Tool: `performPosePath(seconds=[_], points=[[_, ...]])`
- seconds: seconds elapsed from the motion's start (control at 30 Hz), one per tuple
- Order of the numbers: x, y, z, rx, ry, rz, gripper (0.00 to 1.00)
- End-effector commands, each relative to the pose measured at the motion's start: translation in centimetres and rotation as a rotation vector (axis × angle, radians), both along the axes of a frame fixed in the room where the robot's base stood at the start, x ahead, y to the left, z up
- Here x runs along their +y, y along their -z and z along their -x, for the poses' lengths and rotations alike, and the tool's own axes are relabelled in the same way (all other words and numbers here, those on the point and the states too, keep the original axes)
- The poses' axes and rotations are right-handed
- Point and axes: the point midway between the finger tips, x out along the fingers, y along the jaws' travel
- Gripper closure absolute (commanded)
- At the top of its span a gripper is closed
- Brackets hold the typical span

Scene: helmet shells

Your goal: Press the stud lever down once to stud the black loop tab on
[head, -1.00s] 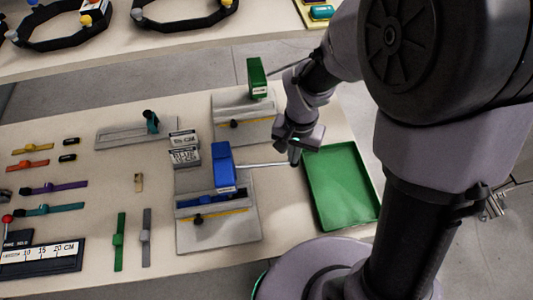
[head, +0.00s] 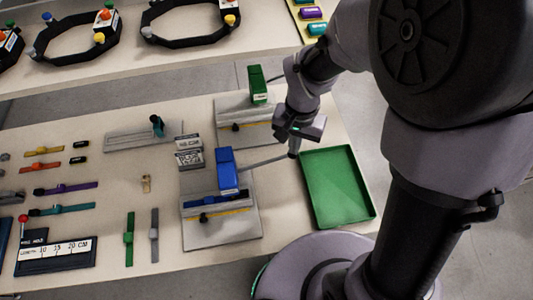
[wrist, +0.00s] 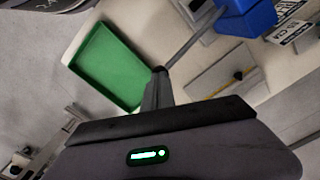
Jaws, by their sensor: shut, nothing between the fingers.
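The blue press head (head: 227,172) stands on a grey base plate (head: 225,235). Its thin grey lever (head: 262,161) reaches right and slants slightly up to my gripper (head: 292,154). My gripper is shut, with its tips at the lever's outer end; whether they touch it is unclear. In the wrist view the tips (wrist: 160,72) meet the end of the lever (wrist: 190,43), which runs up to the blue head (wrist: 245,18). A blue strap (head: 207,203) and a small black piece (head: 204,217) lie on the plate below the head. I cannot tell whether that piece is the loop tab.
A green press (head: 258,85) stands behind, with its own lever. An empty green tray (head: 338,213) lies right of the blue press. Label blocks (head: 189,158) stand to its left. Several straps and a length gauge (head: 55,255) lie farther left.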

Motion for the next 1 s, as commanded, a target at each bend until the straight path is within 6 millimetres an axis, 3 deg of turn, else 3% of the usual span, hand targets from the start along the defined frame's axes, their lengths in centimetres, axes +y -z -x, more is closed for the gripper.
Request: performPosePath(seconds=[0.5,1.0], points=[[0.0,-6.1,0.0,-0.001,0.0,0.0,1.0],[0.0,-6.5,0.0,0.0,0.0,0.0,1.0]])
